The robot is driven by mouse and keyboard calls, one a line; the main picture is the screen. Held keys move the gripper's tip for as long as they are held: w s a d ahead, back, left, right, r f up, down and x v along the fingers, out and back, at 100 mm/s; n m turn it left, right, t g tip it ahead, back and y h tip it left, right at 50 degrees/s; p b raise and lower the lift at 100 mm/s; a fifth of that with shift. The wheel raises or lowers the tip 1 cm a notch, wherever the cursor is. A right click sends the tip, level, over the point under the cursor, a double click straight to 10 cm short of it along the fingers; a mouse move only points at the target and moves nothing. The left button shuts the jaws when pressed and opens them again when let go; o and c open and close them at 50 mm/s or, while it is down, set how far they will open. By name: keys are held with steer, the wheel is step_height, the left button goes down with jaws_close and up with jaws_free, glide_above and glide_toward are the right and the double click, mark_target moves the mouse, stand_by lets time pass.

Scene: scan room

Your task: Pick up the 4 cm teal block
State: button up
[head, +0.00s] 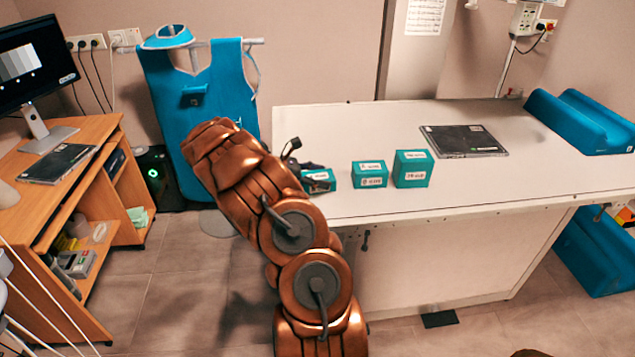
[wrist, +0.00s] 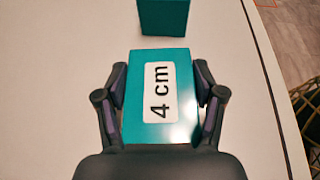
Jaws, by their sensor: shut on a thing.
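The teal block labelled "4 cm" (wrist: 131,65) sits between the two dark fingers of my gripper (wrist: 160,85) in the wrist view. The fingers are shut on its left and right sides. In the head view the same block (head: 322,184) is at the left end of the white table, partly hidden by my gripper (head: 308,172). I cannot tell whether it still rests on the tabletop.
A middle-sized teal block (head: 370,175) and a larger one (head: 412,170) stand to the right on the white table (head: 350,130). A dark flat panel (head: 463,141) and a blue cushion (head: 580,120) lie further right. A wooden desk (head: 75,200) stands at left.

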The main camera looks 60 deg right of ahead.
steer(key=c, duration=0.4)
steer(key=shift+r, duration=0.1)
